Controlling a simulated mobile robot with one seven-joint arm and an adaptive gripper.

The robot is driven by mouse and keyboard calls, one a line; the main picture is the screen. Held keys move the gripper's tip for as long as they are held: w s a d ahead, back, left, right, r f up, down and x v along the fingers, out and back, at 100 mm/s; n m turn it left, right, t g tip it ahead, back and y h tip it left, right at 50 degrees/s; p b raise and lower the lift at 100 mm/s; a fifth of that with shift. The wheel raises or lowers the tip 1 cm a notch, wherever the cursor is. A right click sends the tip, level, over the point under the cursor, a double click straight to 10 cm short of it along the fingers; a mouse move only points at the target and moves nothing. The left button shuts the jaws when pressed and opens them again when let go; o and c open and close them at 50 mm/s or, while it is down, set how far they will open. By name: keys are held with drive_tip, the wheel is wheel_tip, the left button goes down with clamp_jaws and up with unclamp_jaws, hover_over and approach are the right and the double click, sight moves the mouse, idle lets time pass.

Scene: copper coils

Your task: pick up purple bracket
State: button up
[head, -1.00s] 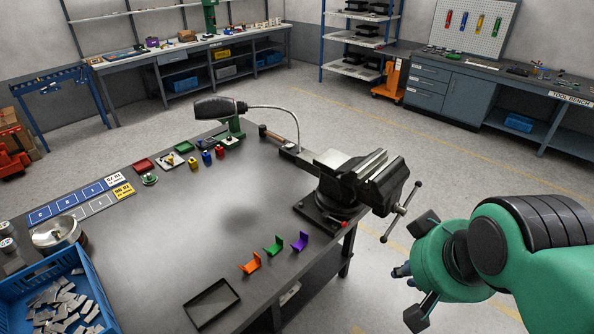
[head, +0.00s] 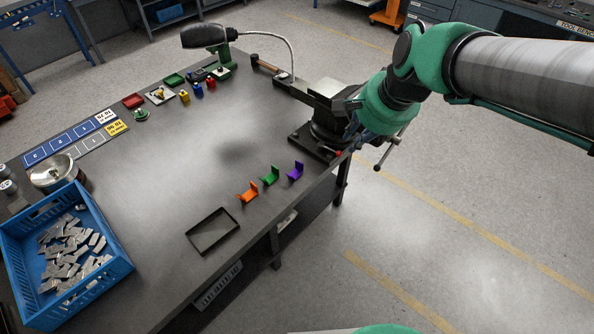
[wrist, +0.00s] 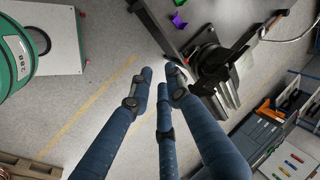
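The purple bracket (head: 295,172) stands near the right front edge of the dark workbench (head: 190,190), at the right end of a row of brackets. It also shows at the top of the wrist view (wrist: 179,22). My gripper (head: 352,132) is up and to the right of it in the head view, overlapping the vise there. In the wrist view my gripper's blue fingers (wrist: 160,76) are spread with nothing between them. The purple bracket lies beyond the fingertips, apart from them.
A green bracket (head: 271,175) and an orange bracket (head: 249,192) stand left of the purple one. The bench vise (head: 322,130) rises close behind. A black tray (head: 213,232) lies in front. A blue crate (head: 118,267) of metal pieces stands at left. The bench middle is clear.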

drive_tip(key=w+a+f+m+y, duration=0.1)
drive_tip(key=w+a+f+m, duration=0.2)
drive_tip(key=w+f+m, duration=0.5)
drive_tip(key=w+a+f+m+g, duration=0.1)
drive_tip(key=w+a+f+m, duration=0.2)
drive_tip(key=w+f+m, duration=0.6)
drive_tip(key=w+f, duration=1.1)
drive_tip(key=f, duration=0.3)
drive_tip(key=shift+a+f+g+y, duration=0.2)
drive_tip(key=shift+a+g+y, duration=0.1)
drive_tip(key=shift+a+y, duration=0.1)
drive_tip(key=b, duration=0.1)
approach(296, 168)
drive_tip(key=shift+w+a+f, duration=0.15)
drive_tip(key=shift+a+f, duration=0.05)
drive_tip(key=shift+f, duration=0.05)
drive_tip(key=shift+b+x, duration=0.7)
drive_tip(key=shift+x, duration=2.05)
